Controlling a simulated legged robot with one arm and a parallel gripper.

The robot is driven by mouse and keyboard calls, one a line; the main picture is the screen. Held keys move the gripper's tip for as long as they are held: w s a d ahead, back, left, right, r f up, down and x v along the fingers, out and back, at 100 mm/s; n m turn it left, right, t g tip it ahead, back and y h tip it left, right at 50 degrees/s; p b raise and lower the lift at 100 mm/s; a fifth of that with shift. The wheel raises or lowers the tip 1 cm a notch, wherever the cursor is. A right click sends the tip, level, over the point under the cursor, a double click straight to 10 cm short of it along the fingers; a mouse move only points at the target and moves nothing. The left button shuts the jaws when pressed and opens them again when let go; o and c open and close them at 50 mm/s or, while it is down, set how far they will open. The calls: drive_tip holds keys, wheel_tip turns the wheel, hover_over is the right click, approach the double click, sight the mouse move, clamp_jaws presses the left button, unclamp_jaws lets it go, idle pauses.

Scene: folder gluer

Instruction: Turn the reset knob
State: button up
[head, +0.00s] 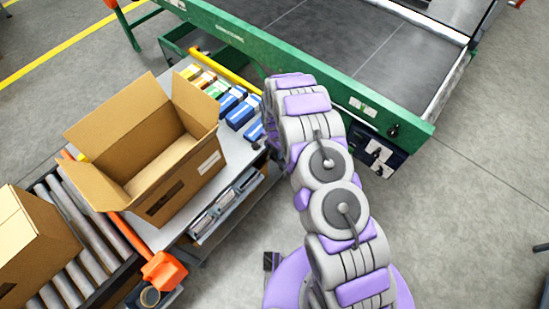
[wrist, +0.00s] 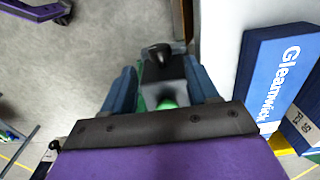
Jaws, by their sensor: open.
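In the wrist view a black knob (wrist: 157,55) stands on a dark grey housing. My gripper (wrist: 158,72) is open, with one blue-grey finger on each side of this housing. The knob shows just past the fingertips, roughly centred between them. I cannot tell whether the fingers touch anything, and no label shows that this is the reset knob. In the head view my own arm hides my gripper and this knob. A dark control panel (head: 376,152) with light plates sits under the green machine's near edge.
The green folder gluer (head: 240,36) lies beyond my arm. Blue cartons (head: 241,112) stand on the grey table; one blue carton (wrist: 278,75) is close to the right of my gripper. An open cardboard box (head: 168,182) stands at left.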

sight(274, 156)
wheel_tip(274, 156, down, 5)
drive_tip(key=shift+s+r+b, duration=0.1)
drive_tip(key=shift+r+b, duration=0.05)
drive_tip(key=shift+b, duration=0.4)
drive_tip(key=shift+a+f, duration=0.1)
drive_tip(key=shift+f, duration=0.6)
drive_tip(key=c, duration=1)
drive_tip(key=shift+r, duration=0.1)
